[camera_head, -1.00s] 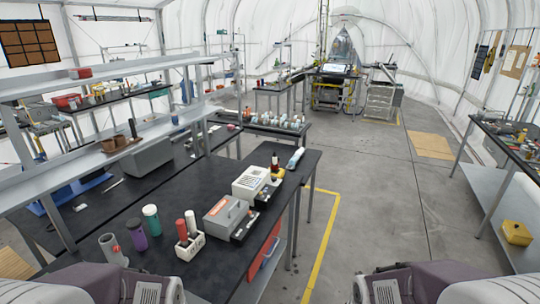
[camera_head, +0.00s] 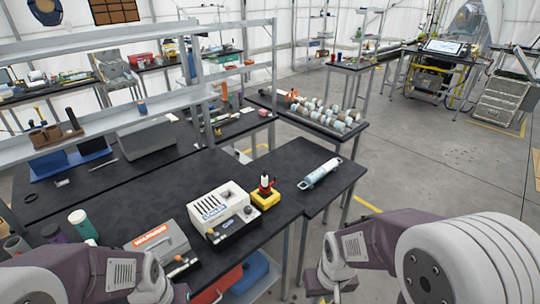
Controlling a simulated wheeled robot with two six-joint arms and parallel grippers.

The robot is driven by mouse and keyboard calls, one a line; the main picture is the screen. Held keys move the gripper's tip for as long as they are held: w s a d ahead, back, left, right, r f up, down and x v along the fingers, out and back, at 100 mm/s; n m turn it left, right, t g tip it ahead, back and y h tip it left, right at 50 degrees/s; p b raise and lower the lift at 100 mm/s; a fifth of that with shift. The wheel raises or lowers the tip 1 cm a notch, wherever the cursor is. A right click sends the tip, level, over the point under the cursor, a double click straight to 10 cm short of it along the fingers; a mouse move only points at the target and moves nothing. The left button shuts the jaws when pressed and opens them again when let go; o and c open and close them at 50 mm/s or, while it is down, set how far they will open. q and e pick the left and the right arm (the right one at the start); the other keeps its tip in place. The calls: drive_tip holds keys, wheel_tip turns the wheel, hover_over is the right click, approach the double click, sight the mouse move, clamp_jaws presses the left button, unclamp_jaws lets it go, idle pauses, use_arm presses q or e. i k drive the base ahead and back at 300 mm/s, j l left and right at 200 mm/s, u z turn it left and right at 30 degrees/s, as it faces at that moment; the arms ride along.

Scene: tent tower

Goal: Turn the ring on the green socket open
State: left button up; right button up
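I cannot make out a green socket or its ring for certain in this view. A white and blue cylinder (camera_head: 320,172) lies on its side at the right end of the dark bench. A yellow block with a black and red top (camera_head: 265,192) stands left of it. My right gripper (camera_head: 330,281) is low in the picture, in front of the bench's right end and apart from these things. Its fingers are not clear.
A white device (camera_head: 220,210) and a grey case (camera_head: 160,246) stand on the bench's front part. A rack of several cylinders (camera_head: 322,115) is behind. Shelves (camera_head: 110,127) overhang the bench's back left. Floor is free at right.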

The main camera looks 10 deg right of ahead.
sight(264, 191)
drive_tip(key=i+l+u, duration=0.3)
drive_tip(key=l, duration=0.3)
drive_tip(key=i+l+u, duration=0.15)
drive_tip(key=i+l, duration=0.15)
drive_tip(key=i+l+u, duration=0.2)
drive_tip(key=l, duration=0.25)
drive_tip(key=l+u, duration=0.15)
drive_tip(key=l, duration=0.2)
drive_tip(key=i+l+u, duration=0.3)
drive_tip(key=i, duration=0.2)
